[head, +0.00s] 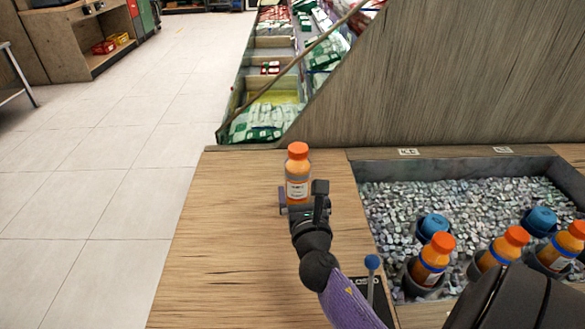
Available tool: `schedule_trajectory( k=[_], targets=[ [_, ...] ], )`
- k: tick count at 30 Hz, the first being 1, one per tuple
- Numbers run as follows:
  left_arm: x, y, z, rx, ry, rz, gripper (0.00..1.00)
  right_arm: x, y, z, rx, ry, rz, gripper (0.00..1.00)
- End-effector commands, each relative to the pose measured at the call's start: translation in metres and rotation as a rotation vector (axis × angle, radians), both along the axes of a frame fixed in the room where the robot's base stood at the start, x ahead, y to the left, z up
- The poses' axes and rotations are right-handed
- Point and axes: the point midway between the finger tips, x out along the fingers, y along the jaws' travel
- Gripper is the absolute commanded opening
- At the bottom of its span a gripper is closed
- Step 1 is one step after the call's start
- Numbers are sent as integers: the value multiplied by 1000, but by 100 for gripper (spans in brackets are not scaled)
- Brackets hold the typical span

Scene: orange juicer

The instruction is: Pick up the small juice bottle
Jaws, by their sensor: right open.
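A small juice bottle (298,174) with an orange cap and a pale label stands upright on the wooden counter (230,220), near its back left. My right gripper (299,205) is at the near side of this bottle, low by its base, and is open. The gripper's body and wrist hide the bottle's lowest part, so I cannot tell whether the fingers touch it. My left gripper is not in view.
An ice-filled bin (390,205) is set into the counter on the right. It holds several orange-capped bottles (432,260) and blue-capped ones (433,226). A wooden panel (440,75) rises behind the counter. A blue-knobbed lever (371,263) stands beside my right arm.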

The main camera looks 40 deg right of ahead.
Motion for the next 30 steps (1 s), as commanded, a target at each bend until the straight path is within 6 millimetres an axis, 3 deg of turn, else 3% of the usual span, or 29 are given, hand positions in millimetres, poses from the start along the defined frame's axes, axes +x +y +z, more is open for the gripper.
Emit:
schedule_trajectory(
  k=[10, 18, 30],
  targets=[
    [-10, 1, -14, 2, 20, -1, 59, 50, -36, 3, 3, -1, 0, 100],
    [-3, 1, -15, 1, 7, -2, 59, 54, -39, 5, 5, -1, 0, 100],
    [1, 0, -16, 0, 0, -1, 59, 54, -39, 5, 6, 0, 0, 15]
  ],
)
